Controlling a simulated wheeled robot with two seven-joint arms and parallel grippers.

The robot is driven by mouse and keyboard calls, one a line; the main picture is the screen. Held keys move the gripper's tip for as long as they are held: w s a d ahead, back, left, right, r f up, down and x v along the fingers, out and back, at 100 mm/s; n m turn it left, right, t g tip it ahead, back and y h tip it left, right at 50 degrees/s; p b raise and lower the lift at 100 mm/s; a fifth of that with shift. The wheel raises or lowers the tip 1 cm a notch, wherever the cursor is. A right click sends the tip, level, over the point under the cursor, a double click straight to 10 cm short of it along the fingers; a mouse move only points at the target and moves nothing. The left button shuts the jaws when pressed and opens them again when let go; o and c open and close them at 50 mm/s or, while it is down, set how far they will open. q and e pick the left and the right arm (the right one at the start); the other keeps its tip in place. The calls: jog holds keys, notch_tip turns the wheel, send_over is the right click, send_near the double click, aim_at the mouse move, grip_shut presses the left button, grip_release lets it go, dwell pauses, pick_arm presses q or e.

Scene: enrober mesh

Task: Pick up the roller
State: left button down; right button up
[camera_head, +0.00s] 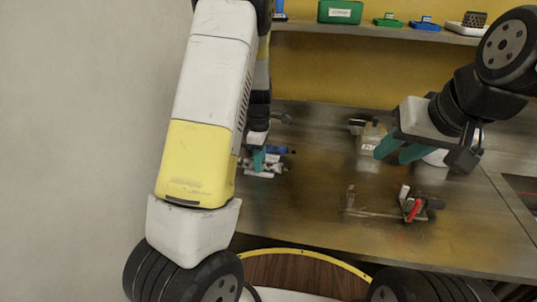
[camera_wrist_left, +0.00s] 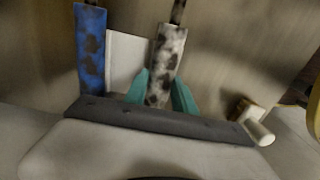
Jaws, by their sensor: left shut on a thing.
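My left gripper (camera_wrist_left: 160,92) has its teal fingers shut around a pale roller with dark blotches (camera_wrist_left: 168,62) in the left wrist view. A blue roller with dark blotches (camera_wrist_left: 92,50) lies to its left, with a flat white piece (camera_wrist_left: 126,62) between them. In the head view my left gripper (camera_head: 259,160) is small and partly hidden behind my arm, among blue and white items on the table. I cannot tell whether the held roller is clear of the table. My right gripper (camera_head: 398,149) hangs over the table at the right, its teal fingers apart and empty.
A grey box with a label (camera_head: 370,138) stands near the right gripper. A shelf (camera_head: 380,32) at the back holds a green bin (camera_head: 340,12) and small trays. The table's middle is mostly clear.

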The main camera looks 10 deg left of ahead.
pick_arm(q)
jog(key=shift+r, duration=0.15)
notch_tip(320, 180, up, 4)
jog(key=shift+w+f, duration=0.1)
jog(key=shift+f, duration=0.15)
jog(key=s+d, duration=0.7)
jog(key=s+d+r, duration=0.1)
jog(key=s+d, duration=0.3)
jog(key=shift+r, duration=0.1)
jog(key=shift+s+d, duration=0.2)
jog(key=shift+s, duration=0.1)
